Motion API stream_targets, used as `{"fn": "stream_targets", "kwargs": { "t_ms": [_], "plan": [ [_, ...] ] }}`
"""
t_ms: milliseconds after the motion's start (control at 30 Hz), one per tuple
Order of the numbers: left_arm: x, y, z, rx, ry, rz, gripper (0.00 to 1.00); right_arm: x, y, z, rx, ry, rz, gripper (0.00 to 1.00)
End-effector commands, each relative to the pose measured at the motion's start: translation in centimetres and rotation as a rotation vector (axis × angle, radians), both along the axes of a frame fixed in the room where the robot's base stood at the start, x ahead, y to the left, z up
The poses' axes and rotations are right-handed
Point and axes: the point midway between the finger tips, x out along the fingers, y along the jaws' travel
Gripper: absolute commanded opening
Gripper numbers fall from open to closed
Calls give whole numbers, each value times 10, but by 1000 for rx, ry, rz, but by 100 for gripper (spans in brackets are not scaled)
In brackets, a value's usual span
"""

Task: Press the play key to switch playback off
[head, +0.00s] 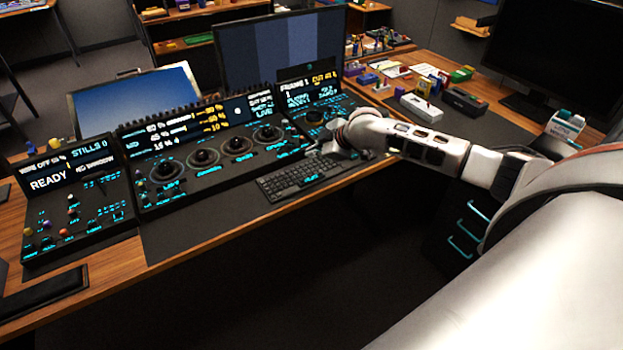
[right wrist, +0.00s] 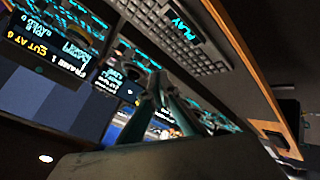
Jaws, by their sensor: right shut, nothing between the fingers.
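The play key, a dark plate with cyan PLAY lettering (right wrist: 183,25), lies along the edge of the black keyboard (head: 291,180). The keyboard also shows at the top of the right wrist view (right wrist: 150,15). My right gripper (head: 322,149) is shut and empty, over the desk just behind the keyboard's right part. Its fingers also show in the right wrist view (right wrist: 160,88), apart from the PLAY lettering in the picture. Whether the fingertips touch anything is unclear. The right panel's screen (head: 308,87) is lit with white, cyan and yellow text. My left gripper is not in view.
The trackball console (head: 215,150) stands behind the keyboard, with another control panel (head: 75,205) to the left. A monitor (head: 280,48) stands behind. Small boxes (head: 421,107) lie on the desk to the right. The dark mat (head: 195,230) left of the keyboard is clear.

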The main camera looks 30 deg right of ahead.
Motion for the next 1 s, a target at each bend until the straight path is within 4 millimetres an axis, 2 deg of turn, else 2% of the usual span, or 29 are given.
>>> {"fn": "stream_targets", "kwargs": {
  "t_ms": [233,267,400,500,633,1000],
  "plan": [
    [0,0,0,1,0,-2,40,-1,1,-34,1,4,-1,0],
    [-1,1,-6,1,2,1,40,0,0,-37,0,1,1,0],
    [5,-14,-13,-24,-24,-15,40,-1,0,-55,0,1,1,0],
    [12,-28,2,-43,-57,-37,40,-1,0,-64,-1,3,0,0],
    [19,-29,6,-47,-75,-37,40,-1,0,-73,-2,2,0,0],
    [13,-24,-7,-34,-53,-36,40,0,0,-80,-1,0,0,0]
  ]
}}
